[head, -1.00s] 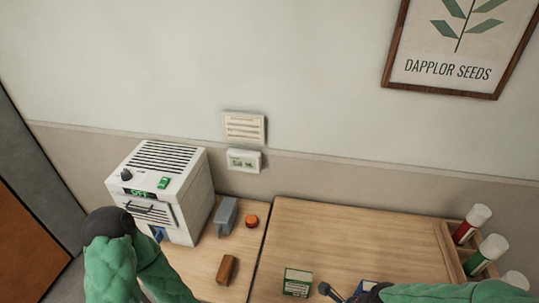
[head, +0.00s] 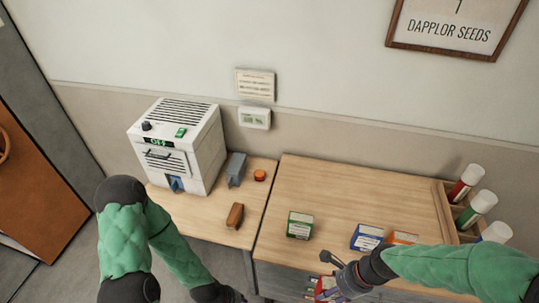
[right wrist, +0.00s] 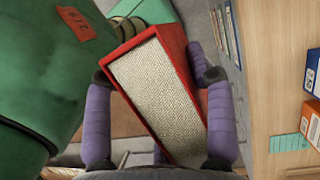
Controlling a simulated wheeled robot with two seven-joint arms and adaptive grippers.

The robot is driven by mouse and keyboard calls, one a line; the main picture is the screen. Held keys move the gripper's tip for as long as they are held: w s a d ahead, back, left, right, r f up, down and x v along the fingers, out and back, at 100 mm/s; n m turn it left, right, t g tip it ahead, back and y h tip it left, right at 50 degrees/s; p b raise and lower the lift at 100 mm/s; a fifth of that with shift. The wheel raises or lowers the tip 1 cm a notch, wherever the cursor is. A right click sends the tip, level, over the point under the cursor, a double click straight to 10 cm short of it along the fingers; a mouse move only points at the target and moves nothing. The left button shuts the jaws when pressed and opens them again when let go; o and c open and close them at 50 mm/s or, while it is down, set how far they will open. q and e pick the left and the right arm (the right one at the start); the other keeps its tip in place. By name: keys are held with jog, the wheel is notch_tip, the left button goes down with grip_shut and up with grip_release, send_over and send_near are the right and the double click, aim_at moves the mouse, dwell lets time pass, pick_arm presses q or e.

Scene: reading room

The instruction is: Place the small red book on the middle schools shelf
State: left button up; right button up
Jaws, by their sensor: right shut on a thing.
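The small red book (right wrist: 186,70), with pale page edges, is held between the purple fingers of my right gripper (right wrist: 160,115) in the right wrist view. It is tilted there. In the head view my right gripper (head: 338,281) is at the front edge of the desk, and only a bit of red shows beside it. A shelf under the desk, partly hidden, shows upright book spines (right wrist: 228,38) in the right wrist view; I cannot tell which level is the middle schools shelf. My left arm reaches down to the bottom edge of the head view, and its fingers are out of sight.
The wooden desk (head: 330,190) carries a green box (head: 299,225), a blue box (head: 366,237), an orange box (head: 403,238) and a rack of capped tubes (head: 450,208). A white machine (head: 180,145) stands on the left side table (head: 228,240). Floor is clear at left.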

jog(key=shift+w+f+n+g+b, duration=0.35)
jog(key=shift+w+n, duration=0.2)
jog(key=shift+n, duration=0.25)
jog(key=w+f+n+g+h+b, duration=0.2)
jog(key=w+f+n+b, duration=0.2)
jog(key=w+n, duration=0.4)
jog(key=w+f+n+g+h+b, duration=0.2)
jog(key=w+f+n+b, duration=0.2)
jog(key=w+n, duration=0.4)
jog(key=shift+d+f+n+b, duration=0.3)
jog(key=shift+f+n+b, duration=0.1)
jog(key=shift+f+n, duration=0.15)
